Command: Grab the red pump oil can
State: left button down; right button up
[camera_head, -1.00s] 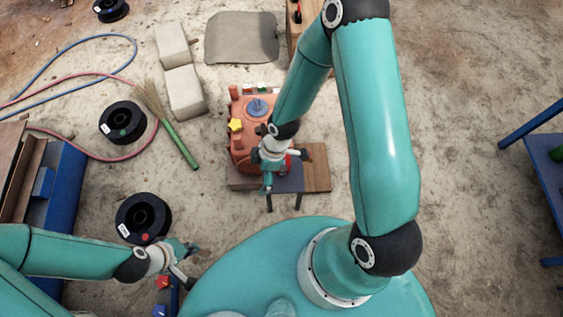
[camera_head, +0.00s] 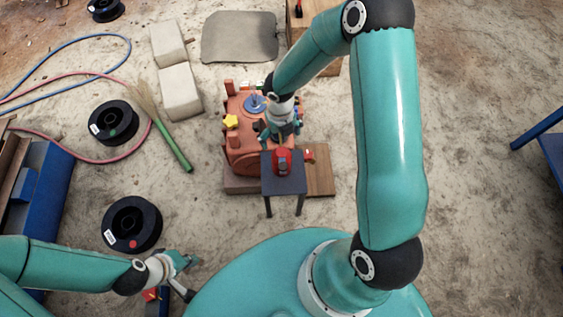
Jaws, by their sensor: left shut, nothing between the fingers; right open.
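A red object that looks like the pump oil can (camera_head: 282,161) stands on a small dark grey stool (camera_head: 284,186) in the head view. My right gripper (camera_head: 280,138) is open just beyond the can, over the near part of the orange-red machine. Its fingers are spread and nothing shows between them. I cannot tell whether a finger touches the can. My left gripper (camera_head: 189,278) is shut and empty at the lower left, well away from the stool.
The orange-red machine (camera_head: 245,150) stands on wooden boards behind the stool, with a yellow knob (camera_head: 231,122) on it. A small red item (camera_head: 308,153) lies right of the stool. Black spools (camera_head: 131,223), a broom (camera_head: 173,147) and hoses lie left.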

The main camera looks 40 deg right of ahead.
aim_at(281, 151)
notch_tip(281, 151, down, 6)
jog(key=shift+f+b, duration=0.25)
jog(key=shift+b, duration=0.7)
notch_tip(281, 151, down, 5)
jog(key=b, duration=0.2)
jog(key=shift+s+d+f+b, duration=0.1)
jog(key=shift+s+b, duration=0.05)
jog(key=shift+b, duration=0.15)
jog(key=c, duration=1.6)
jog(key=shift+c, duration=0.2)
